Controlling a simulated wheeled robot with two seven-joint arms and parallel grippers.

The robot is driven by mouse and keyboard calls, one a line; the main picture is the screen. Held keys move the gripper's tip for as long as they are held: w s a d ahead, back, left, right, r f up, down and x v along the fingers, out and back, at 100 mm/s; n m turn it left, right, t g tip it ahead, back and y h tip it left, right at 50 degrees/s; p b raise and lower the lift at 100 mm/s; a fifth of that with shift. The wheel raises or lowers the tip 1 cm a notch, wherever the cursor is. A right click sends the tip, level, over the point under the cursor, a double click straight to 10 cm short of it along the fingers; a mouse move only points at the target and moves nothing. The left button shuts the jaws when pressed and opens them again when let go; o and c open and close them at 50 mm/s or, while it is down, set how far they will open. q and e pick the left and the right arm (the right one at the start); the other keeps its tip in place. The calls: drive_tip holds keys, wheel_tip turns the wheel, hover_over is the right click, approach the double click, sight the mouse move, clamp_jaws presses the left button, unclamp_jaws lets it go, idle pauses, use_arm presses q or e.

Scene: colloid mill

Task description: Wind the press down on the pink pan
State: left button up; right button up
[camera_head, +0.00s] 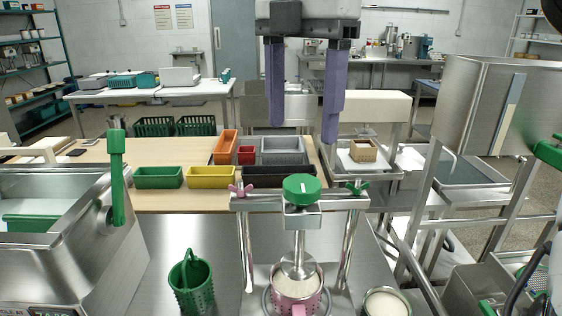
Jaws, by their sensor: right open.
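The press stands at the front centre, with a steel crossbar (332,202) on two posts. A round green knob (302,187) with a white mark sits on top of its screw. The round press plate (297,266) hangs at the screw's lower end, over the back of the pink pan (290,304). The pan holds something white; whether the plate touches it I cannot tell. My right gripper (304,132) hangs above and behind the knob, its two purple fingers pointing down, apart and empty. My left gripper is not in view.
A pink wing nut (240,190) and a green one (357,188) top the posts. A green basket (191,284) stands left of the press, a white-filled pot (386,302) right. Yellow (209,177) and other bins sit behind. A steel hopper (486,105) rises at right.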

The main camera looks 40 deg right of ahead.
sight(302, 183)
drive_tip(key=f, duration=0.9)
drive_tip(key=shift+s+f, duration=0.2)
drive_tip(key=shift+s, duration=0.15)
drive_tip(key=c, duration=1)
